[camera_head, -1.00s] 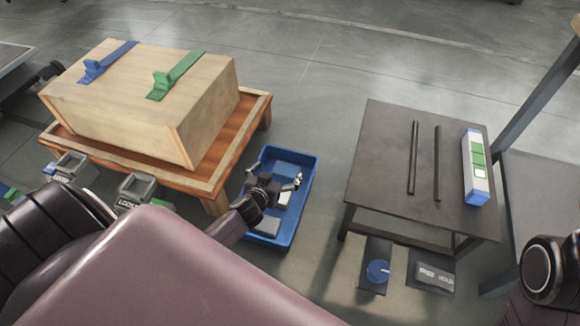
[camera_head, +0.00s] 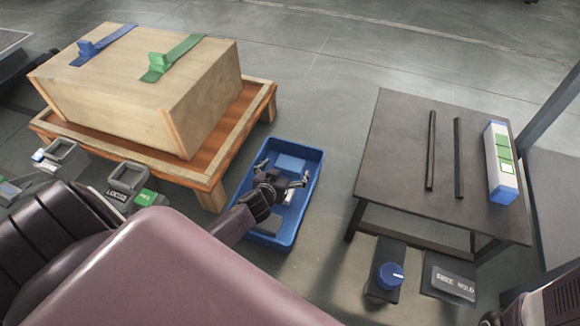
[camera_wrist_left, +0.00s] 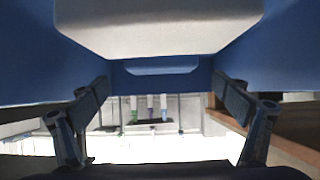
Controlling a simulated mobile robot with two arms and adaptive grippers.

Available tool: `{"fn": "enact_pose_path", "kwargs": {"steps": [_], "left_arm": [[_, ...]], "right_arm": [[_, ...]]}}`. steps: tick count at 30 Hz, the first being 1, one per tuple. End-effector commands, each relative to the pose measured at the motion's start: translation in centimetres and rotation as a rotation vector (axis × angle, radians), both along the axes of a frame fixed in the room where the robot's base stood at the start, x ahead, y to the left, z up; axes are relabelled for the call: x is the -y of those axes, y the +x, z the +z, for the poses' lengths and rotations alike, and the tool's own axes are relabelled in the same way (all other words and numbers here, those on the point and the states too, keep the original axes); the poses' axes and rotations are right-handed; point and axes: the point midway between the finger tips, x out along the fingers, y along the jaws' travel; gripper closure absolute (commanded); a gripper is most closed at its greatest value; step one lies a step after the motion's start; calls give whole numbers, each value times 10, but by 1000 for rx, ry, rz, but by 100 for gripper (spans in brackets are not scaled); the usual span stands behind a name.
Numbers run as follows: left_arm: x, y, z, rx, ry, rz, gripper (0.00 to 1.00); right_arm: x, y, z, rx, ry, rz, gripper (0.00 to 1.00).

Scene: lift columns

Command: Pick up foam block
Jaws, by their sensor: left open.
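My left gripper (camera_head: 284,171) is over the blue bin (camera_head: 314,180), its fingers spread apart and nothing between them. In the left wrist view its open fingers (camera_wrist_left: 160,96) frame a gap. A pale block (camera_wrist_left: 160,28) fills the top of that view between the blue bin walls, apart from the fingers. I cannot tell for certain which is the foam block.
A wooden crate (camera_head: 110,100) with blue and green straps stands on a wooden pallet (camera_head: 255,108) left of the bin. A dark table (camera_head: 400,150) at right holds two black bars and a white-green-blue box (camera_head: 500,165). A blue knob (camera_head: 390,274) stands before the table.

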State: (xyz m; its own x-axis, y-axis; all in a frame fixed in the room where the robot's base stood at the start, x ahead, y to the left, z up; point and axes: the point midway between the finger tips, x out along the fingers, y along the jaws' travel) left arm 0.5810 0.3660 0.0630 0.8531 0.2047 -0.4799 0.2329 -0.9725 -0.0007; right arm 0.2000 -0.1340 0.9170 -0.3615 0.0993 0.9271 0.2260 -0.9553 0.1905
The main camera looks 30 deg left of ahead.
Motion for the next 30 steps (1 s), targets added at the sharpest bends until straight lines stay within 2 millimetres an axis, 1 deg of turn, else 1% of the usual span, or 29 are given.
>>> {"fn": "enact_pose_path", "kwargs": {"steps": [9, 12, 16, 23, 24, 26, 30], "left_arm": [[-10, 27, -20, 2, 3, 0, 7], [-12, 37, -24, 2, 0, 0, 7], [-13, 44, -26, 1, 0, 0, 7], [-13, 44, -25, 0, -1, 0, 7], [-13, 44, -25, 0, -1, 0, 8], [-13, 44, -25, 0, -1, 0, 15], [-13, 44, -25, 0, -1, 0, 30]], "right_arm": [[0, -1, -35, 1, 0, 0, 60], [0, -1, -42, 1, 0, 0, 60], [0, -1, -46, 2, 0, 0, 60], [0, -1, -45, 2, 0, 0, 60], [0, -1, -45, 2, 0, 0, 60], [0, -1, -45, 2, 0, 0, 60], [0, -1, -45, 2, 0, 0, 60]]}}
